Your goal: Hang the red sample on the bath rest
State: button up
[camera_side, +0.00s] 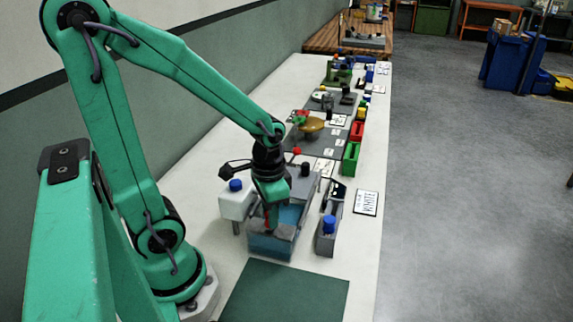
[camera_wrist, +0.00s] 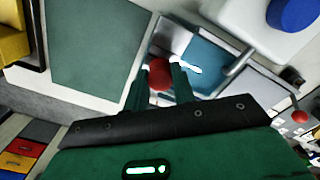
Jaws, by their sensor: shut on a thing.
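The red sample (camera_side: 267,222) shows as a small red strip below my gripper in the side view. In the wrist view its rounded red top (camera_wrist: 160,75) sits between the two fingers. My gripper (camera_side: 269,207) is shut on it and points down over the near part of the bath. The bath (camera_side: 265,246) is a clear tank with blue liquid, also seen in the wrist view (camera_wrist: 208,70). A grey piece (camera_side: 285,232) at its near end may be the rest. The sample's lower end is hidden, so I cannot tell whether it touches the rest or liquid.
A white box with a blue knob (camera_side: 236,204) stands close left of the bath. A grey holder with a blue-topped item (camera_side: 326,243) stands close right. A bare dark green mat (camera_side: 284,296) lies in front. Coloured bins (camera_side: 350,158) line the bench's right edge farther back.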

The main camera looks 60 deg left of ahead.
jog(key=shift+f, duration=0.35)
jog(key=o, duration=1)
jog(key=shift+o, duration=0.2)
jog(key=shift+r, duration=3.9)
jog(key=shift+r, duration=0.1)
jog(key=shift+d+r+t, duration=0.35)
jog(key=shift+r+t, duration=0.35)
jog(key=shift+r, duration=0.15)
notch_tip(320, 180, up, 6)
jog(key=d+n+t, duration=0.1)
jog(key=d+t, duration=0.1)
jog(key=t, duration=0.2)
jog(key=shift+s, duration=0.45)
